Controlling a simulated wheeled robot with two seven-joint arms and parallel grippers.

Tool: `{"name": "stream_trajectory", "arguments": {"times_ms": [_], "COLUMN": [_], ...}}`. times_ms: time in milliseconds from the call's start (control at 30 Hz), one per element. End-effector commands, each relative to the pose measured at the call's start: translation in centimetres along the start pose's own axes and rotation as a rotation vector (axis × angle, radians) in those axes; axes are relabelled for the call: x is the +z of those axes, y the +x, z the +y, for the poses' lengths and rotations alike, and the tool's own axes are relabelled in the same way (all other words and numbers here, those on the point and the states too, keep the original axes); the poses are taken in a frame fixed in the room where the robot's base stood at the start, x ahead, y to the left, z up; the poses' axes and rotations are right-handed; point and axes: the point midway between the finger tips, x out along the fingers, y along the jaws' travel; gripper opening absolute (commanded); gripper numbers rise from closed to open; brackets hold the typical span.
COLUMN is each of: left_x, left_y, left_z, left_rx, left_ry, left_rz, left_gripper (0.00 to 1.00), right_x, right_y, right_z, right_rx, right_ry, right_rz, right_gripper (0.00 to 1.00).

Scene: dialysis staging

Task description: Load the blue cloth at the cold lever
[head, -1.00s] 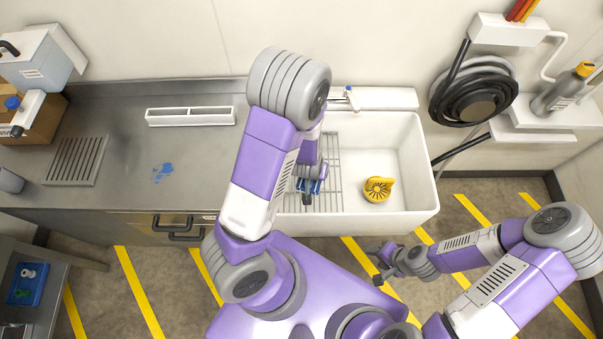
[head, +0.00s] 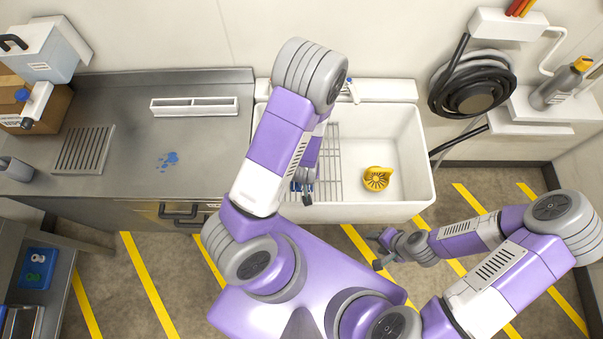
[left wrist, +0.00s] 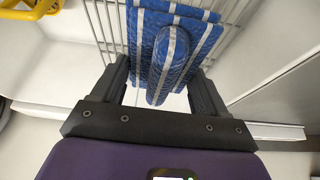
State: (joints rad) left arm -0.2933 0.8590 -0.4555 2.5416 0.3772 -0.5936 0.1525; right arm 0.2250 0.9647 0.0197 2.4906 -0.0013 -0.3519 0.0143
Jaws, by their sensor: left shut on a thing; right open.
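My left gripper (head: 303,190) hangs over the left front part of the white sink (head: 408,140), mostly hidden by my own arm in the head view. In the left wrist view the left gripper (left wrist: 160,88) is shut on the blue cloth (left wrist: 183,22), which has white stripes and is folded. Only small blue bits of it show in the head view. A white tap part (head: 352,91) shows at the sink's back rim, partly behind my left arm; I cannot tell its levers apart. My right gripper (head: 380,248) is open and empty over the floor before the sink.
A wire rack (head: 330,165) lies in the sink's left side, with a yellow round object (head: 376,178) to its right. The steel counter (head: 120,120) bears a white divided tray (head: 195,106) and a blue spill (head: 168,160). A coiled hose (head: 472,85) hangs at right.

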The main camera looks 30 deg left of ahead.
Motion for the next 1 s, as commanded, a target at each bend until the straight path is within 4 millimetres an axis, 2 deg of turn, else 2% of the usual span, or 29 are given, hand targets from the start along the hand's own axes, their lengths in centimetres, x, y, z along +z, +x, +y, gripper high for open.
{"name": "stream_trajectory", "arguments": {"times_ms": [33, 233, 400, 1000], "left_x": [-0.1, -0.5, -2.1, -7.0], "left_y": [0.5, 0.8, 1.4, 4.8], "left_z": [0.1, 0.4, 0.7, 1.9], "left_rx": [0.003, 0.011, 0.007, 0.007], "left_ry": [-0.001, -0.006, -0.007, -0.006], "left_rz": [0.002, -0.002, -0.004, -0.004], "left_gripper": [0.49, 0.49, 0.49, 0.49], "right_x": [0.0, -0.1, -0.1, -0.1], "right_y": [0.9, 2.8, 2.1, 2.3], "right_z": [0.3, 1.0, 0.8, 0.8], "right_rx": [0.000, 0.000, 0.000, 0.000], "right_ry": [0.000, 0.000, 0.000, 0.000], "right_rz": [0.000, 0.000, 0.001, 0.000], "right_gripper": [0.51, 0.51, 0.51, 0.51]}}
